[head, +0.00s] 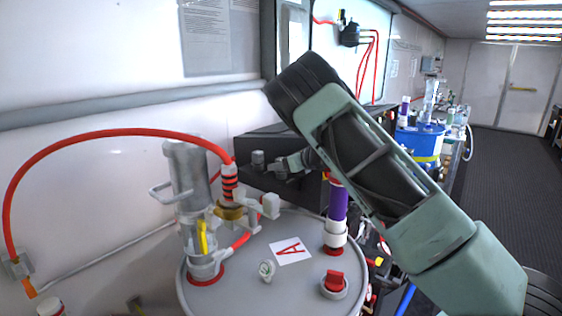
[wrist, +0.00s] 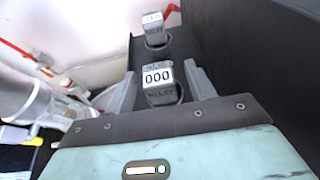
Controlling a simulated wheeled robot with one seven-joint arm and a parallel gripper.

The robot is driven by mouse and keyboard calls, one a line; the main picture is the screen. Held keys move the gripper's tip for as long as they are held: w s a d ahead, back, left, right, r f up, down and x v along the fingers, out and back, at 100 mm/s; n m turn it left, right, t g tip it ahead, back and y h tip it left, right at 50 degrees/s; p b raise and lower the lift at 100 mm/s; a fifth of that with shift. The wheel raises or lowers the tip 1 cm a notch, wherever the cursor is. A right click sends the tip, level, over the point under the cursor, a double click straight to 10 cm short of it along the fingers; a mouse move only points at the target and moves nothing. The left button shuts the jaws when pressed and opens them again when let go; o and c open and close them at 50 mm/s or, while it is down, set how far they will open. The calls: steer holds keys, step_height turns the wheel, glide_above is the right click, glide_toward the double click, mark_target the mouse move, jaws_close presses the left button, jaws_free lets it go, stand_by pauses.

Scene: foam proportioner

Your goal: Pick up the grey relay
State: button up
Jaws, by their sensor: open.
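Two grey relays stand in a row on a dark surface in the wrist view. The nearer relay (wrist: 158,82) has a white label reading "000" and sits in a round socket. It shows between the two fingers of my open gripper (wrist: 161,76), with a gap on each side. The farther relay (wrist: 153,32) also has a white label, too small to read surely. In the head view my gripper (head: 284,168) is at the dark box, beside a small grey block (head: 258,160) that looks like a relay. My arm and gripper hide the other one there.
The dark box (head: 268,143) stands against the white wall. In front is a grey drum (head: 240,290) with a metal pump, a red hose (head: 90,137), a purple tube (head: 337,204) and a red knob (head: 334,281). A blue barrel (head: 420,140) is farther right; the dark floor beyond is clear.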

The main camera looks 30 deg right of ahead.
steer(key=shift+p+x, duration=0.3)
steer(key=shift+x, duration=0.8)
steer(key=c, duration=1.1)
steer(key=shift+o, duration=0.2)
steer(key=shift+r, duration=0.15)
step_height(320, 180, up, 15)
steer(key=b, duration=0.1)
steer(key=shift+s+d, duration=0.1)
